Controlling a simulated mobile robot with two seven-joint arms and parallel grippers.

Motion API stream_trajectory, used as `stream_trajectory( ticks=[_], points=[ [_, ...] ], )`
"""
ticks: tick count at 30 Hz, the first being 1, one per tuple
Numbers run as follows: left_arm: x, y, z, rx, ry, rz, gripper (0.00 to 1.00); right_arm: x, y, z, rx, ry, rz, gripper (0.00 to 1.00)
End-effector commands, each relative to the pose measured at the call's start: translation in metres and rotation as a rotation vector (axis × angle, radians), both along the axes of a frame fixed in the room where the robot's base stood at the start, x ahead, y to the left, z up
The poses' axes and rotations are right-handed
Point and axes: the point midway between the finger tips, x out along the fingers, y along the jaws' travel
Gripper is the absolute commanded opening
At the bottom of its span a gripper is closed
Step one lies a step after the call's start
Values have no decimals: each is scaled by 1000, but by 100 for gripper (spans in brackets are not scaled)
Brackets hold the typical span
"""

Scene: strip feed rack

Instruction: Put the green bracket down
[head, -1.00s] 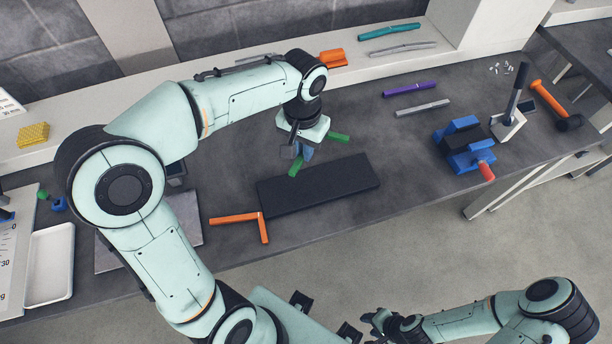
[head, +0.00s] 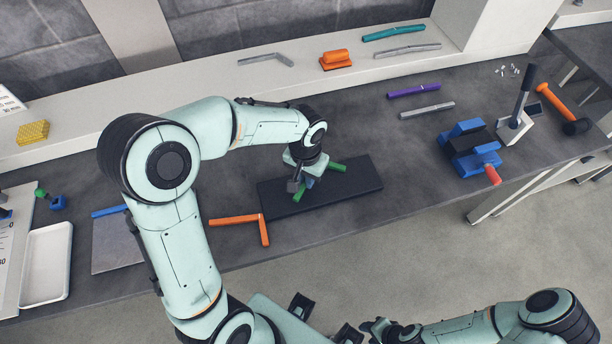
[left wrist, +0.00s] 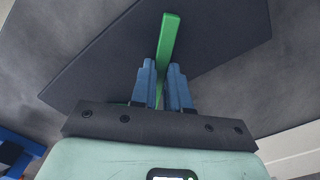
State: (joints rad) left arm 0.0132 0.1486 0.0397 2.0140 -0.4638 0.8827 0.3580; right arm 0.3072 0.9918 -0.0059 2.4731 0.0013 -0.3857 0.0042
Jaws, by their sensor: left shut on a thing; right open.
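The green bracket (head: 337,168) is held by my left gripper (head: 308,183) over the dark rectangular mat (head: 348,190) on the bench. In the left wrist view, one green arm of the bracket (left wrist: 170,36) sticks out beyond the blue fingers of my left gripper (left wrist: 164,92), with the dark mat (left wrist: 110,60) behind it. The gripper hides the bracket's middle. I cannot tell whether the bracket touches the mat. My right gripper (head: 362,330) is open at the bottom edge of the head view, away from the bench.
An orange bracket (head: 262,222) lies just left of the mat. A blue vise (head: 470,150) stands to the right. Purple (head: 413,90) and grey (head: 427,110) strips lie behind the mat. A white tray (head: 46,262) is at far left.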

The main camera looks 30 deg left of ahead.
Motion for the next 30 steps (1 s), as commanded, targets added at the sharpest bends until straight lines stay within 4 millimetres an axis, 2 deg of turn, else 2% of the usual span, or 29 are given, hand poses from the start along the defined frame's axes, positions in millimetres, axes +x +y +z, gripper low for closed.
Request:
stream_trajectory(
  ticks=[6, 7, 9, 20, 23, 30],
  points=[
    [0, 0, -4, 0, -1, 0, 0, -2, 0, -4, 0, 2, 0, 43],
    [0, 0, -4, 0, 0, 0, 22, -2, 0, -4, 0, 2, 0, 43],
    [0, 0, -3, 0, 0, 0, 41, -2, 0, -3, 0, 2, 0, 43],
    [1, 0, 2, 0, -1, 0, 41, 1, 0, 2, 0, -1, 0, 43],
    [1, 0, 14, -1, -4, 1, 41, 1, 0, 3, 0, -2, 0, 43],
    [1, 0, 66, -1, -7, 0, 41, 6, 0, 10, 0, -7, 0, 43]
  ],
)
